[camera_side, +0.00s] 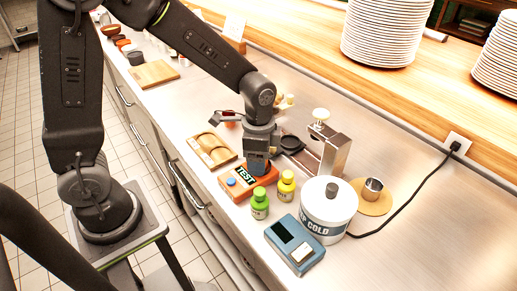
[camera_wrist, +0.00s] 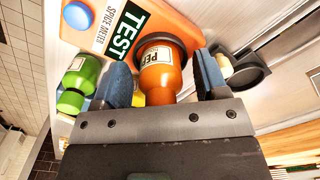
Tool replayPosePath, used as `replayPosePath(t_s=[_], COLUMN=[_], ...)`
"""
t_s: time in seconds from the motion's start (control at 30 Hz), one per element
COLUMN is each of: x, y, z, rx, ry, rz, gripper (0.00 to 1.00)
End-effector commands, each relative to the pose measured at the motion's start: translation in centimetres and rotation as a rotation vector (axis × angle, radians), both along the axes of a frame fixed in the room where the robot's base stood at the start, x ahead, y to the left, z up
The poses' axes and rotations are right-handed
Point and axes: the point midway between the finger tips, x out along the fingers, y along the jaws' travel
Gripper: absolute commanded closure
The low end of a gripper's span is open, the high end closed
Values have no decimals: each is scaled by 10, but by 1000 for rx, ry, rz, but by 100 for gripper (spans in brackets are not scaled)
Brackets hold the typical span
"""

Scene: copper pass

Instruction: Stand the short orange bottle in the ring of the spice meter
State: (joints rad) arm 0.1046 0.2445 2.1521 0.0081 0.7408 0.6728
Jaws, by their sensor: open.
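The short orange bottle (camera_wrist: 162,78) shows in the wrist view between my fingers. Its far end is at the dark ring (camera_wrist: 182,44) of the spice meter and appears to stand inside it. The spice meter (camera_wrist: 88,38) is an orange block with a blue button and a TEST label; it also shows in the side view (camera_side: 232,190). My gripper (camera_wrist: 163,78) is open, with a finger on each side of the bottle and visible gaps to it. In the side view my gripper (camera_side: 258,164) is low over the meter's right end and hides the bottle and ring.
A green bottle (camera_side: 260,203) and a yellow bottle (camera_side: 286,186) stand close to the meter. A blue device (camera_side: 296,245), a white COLD tub (camera_side: 327,213) and a metal stand (camera_side: 333,152) are to the right. A wooden tray (camera_side: 207,148) lies behind left.

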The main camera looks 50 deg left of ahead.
Motion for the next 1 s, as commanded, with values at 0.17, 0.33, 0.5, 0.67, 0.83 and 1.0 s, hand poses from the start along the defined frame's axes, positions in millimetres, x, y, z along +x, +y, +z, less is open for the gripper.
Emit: replayPosePath(t_s=[0.17, 0.33, 0.5, 0.67, 0.83, 1.0], x=[1, 1, 1, 0, -4, -32], y=[0, 0, -1, -1, 1, 10], z=[20, 56, 90, 112, 125, 145], rx=[-1, -1, -1, -1, -2, -20], ry=[-6, -8, -6, -4, -14, -113], rz=[0, 0, 0, 0, 16, 168], gripper=[33, 33, 33, 33, 33, 33])
